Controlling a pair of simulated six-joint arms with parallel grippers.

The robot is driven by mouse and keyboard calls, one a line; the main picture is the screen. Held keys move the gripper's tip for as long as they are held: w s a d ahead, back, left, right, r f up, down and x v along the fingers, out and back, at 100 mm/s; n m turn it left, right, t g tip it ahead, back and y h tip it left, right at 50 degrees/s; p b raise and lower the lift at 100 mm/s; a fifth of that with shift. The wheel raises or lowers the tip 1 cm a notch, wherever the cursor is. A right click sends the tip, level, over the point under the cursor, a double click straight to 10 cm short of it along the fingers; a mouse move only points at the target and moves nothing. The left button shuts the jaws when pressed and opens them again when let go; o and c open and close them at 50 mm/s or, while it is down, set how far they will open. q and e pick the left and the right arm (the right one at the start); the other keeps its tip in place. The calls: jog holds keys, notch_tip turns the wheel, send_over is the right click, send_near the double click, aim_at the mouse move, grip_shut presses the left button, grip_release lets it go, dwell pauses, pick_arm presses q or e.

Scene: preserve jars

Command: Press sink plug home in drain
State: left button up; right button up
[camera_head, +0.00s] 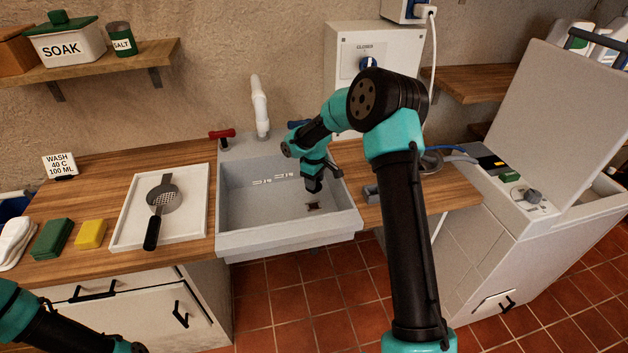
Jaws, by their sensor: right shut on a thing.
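The white sink (240,215) stands in the counter at the middle. A small dark spot on its floor looks like the drain (313,206). My right gripper (314,187) points down inside the basin, just above and very near the drain. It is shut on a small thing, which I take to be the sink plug. The plug is too small and dark to tell apart from the fingers, and whether it touches the drain cannot be told. My left arm shows only at the lower left corner, and its gripper is out of view.
A white tap (260,105) and a red handle (222,134) are behind the basin. A white tray (125,222) with a strainer (160,200) lies left of the sink. Green (52,238) and yellow (91,234) sponges lie farther left. A lidded white machine (490,215) stands right.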

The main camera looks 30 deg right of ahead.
aim_at(314, 193)
jog(key=shift+f, duration=0.15)
jog(key=shift+f, duration=2.7)
jog(key=shift+f, duration=2)
dwell(0.5)
jog(key=o, duration=0.9)
notch_tip(314, 193, up, 17)
jog(key=shift+r, duration=0.2)
dwell(0.5)
